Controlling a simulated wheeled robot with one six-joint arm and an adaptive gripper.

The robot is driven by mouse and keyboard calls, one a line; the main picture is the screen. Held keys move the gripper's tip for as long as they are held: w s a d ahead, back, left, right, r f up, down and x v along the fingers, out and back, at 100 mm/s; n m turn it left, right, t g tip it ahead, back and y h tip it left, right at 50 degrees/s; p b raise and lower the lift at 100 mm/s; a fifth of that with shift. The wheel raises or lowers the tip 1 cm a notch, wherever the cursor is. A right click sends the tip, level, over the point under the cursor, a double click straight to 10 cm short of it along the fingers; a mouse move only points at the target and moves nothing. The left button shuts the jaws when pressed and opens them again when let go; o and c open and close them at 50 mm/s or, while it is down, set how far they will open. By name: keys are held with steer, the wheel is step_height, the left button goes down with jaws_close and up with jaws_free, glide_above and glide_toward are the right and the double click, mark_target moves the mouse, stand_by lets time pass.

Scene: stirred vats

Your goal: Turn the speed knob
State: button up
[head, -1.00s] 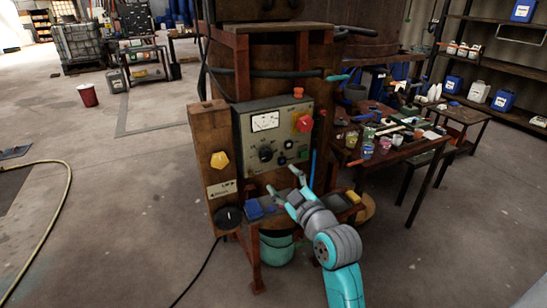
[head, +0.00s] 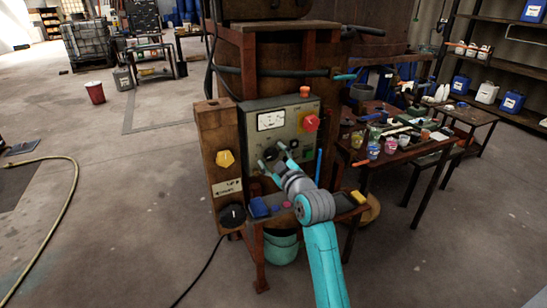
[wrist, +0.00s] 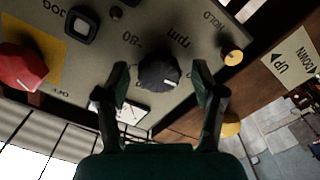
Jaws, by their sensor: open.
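The speed knob is a black round dial (wrist: 159,75) with a light pointer line on the grey control panel (head: 252,130). In the wrist view it sits between the two fingers of my open gripper (wrist: 160,82), with a gap to each finger. In the head view my gripper (head: 273,158) is at the lower part of the panel and hides most of the knob. The marks "80" and "rpm" are printed beside the knob.
A red knob (head: 311,123) on a yellow plate, a JOG button (wrist: 81,25) and a HOLD button (wrist: 233,57) are also on the panel. A gauge (head: 271,121) is above. A small shelf (head: 290,222) below holds a blue item (head: 258,207). A cluttered table stands right.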

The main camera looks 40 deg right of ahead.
steer(key=c, duration=1.1)
steer(key=shift+c, duration=0.2)
steer(key=shift+m, duration=0.4)
steer(key=m, duration=0.4)
steer(key=shift+m, duration=0.3)
steer(key=m, duration=0.4)
steer(key=shift+m, duration=0.3)
steer(key=m, duration=0.9)
steer(key=shift+m, duration=0.3)
